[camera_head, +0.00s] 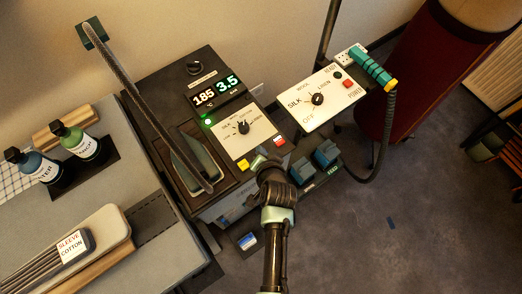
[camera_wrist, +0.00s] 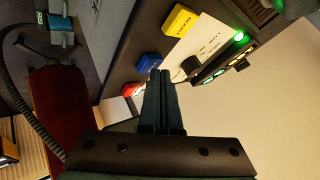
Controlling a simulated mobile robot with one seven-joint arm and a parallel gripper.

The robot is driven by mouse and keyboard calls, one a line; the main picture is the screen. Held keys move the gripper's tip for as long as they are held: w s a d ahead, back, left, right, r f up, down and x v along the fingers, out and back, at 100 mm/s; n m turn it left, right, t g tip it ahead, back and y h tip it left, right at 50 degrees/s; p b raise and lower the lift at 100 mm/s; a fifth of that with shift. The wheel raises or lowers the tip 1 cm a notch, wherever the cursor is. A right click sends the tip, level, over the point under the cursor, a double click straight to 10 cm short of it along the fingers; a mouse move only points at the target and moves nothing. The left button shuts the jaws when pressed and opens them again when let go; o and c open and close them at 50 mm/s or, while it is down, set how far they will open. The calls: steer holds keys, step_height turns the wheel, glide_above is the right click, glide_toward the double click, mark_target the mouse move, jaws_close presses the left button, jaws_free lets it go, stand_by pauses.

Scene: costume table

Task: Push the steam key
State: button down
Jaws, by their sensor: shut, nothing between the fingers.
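The control panel (camera_head: 243,140) of the dark ironing station has a row of small keys along its near edge. A yellow key (camera_head: 243,164) sits at the left end and a red key (camera_head: 279,141) at the right. A blue key (camera_wrist: 148,63) between them shows in the wrist view; my gripper covers it in the head view. I cannot read which key is labelled steam. My gripper (camera_head: 259,160) is shut and empty at this row. In the wrist view its fingertips (camera_wrist: 161,74) are beside the blue key, close to the red one; contact cannot be told.
A dial sits on the panel, below a lit display (camera_head: 217,92) and a green lamp (camera_head: 208,121). A second white panel (camera_head: 323,95) with a teal handle (camera_head: 373,68) and dark hose stands right. Blue blocks (camera_head: 326,153) lie near my gripper. Bottles and a sleeve board are left.

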steer(key=shift+f, duration=0.15)
stand_by(0.3)
steer(key=shift+r+p, duration=0.8)
steer(key=shift+r, duration=0.15)
step_height(320, 180, up, 6)
steer(key=p, duration=0.5)
